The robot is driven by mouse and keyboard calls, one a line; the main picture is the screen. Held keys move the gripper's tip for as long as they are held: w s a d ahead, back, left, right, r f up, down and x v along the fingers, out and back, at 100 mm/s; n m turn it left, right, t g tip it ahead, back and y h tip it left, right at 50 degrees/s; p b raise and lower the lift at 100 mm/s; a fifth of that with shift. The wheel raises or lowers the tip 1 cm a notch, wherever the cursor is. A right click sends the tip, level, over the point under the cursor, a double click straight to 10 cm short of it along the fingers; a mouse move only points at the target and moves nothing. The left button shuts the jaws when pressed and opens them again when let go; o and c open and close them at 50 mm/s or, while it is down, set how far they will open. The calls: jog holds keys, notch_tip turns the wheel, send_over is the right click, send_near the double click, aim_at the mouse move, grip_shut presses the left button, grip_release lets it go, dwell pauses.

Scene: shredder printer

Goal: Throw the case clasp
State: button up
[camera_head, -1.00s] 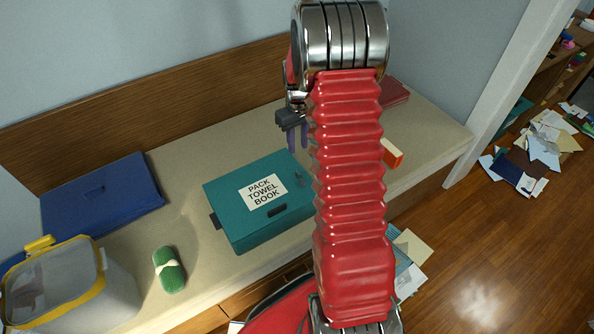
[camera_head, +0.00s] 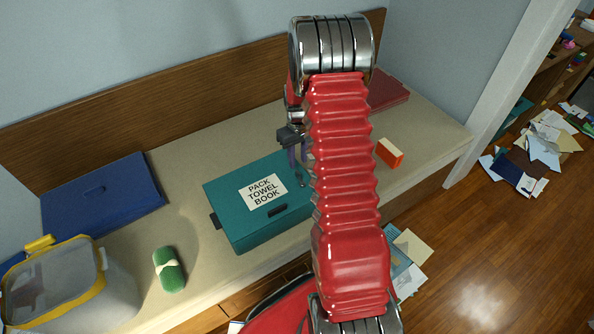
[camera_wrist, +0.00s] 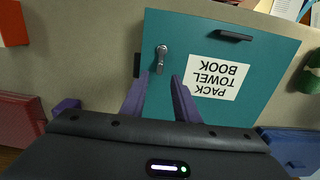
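The teal case (camera_head: 236,222) lies shut on the bench, its lid labelled "PACK TOWEL BOOK". It also shows in the wrist view (camera_wrist: 263,70). The metal case clasp (camera_wrist: 161,58) sits on the lid near one end, beyond my fingertips in the wrist view; in the head view the clasp (camera_head: 300,182) is partly hidden by my arm. My gripper (camera_wrist: 158,82) has two purple fingers, apart with nothing between them, pointing toward the clasp. In the head view my gripper (camera_head: 297,165) is above the right end of the case.
On the bench, a blue folder (camera_head: 105,195), a grey bin with yellow rim (camera_head: 100,290) and a green rolled towel (camera_head: 169,270) are left of the case. An orange box (camera_head: 390,153) and a red book (camera_head: 388,90) are right. A wooden backboard (camera_head: 170,115) runs behind.

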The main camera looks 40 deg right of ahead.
aim_at(298, 172)
notch_tip(298, 172, down, 7)
jog(key=shift+r, duration=0.2)
jog(key=shift+c, duration=0.7)
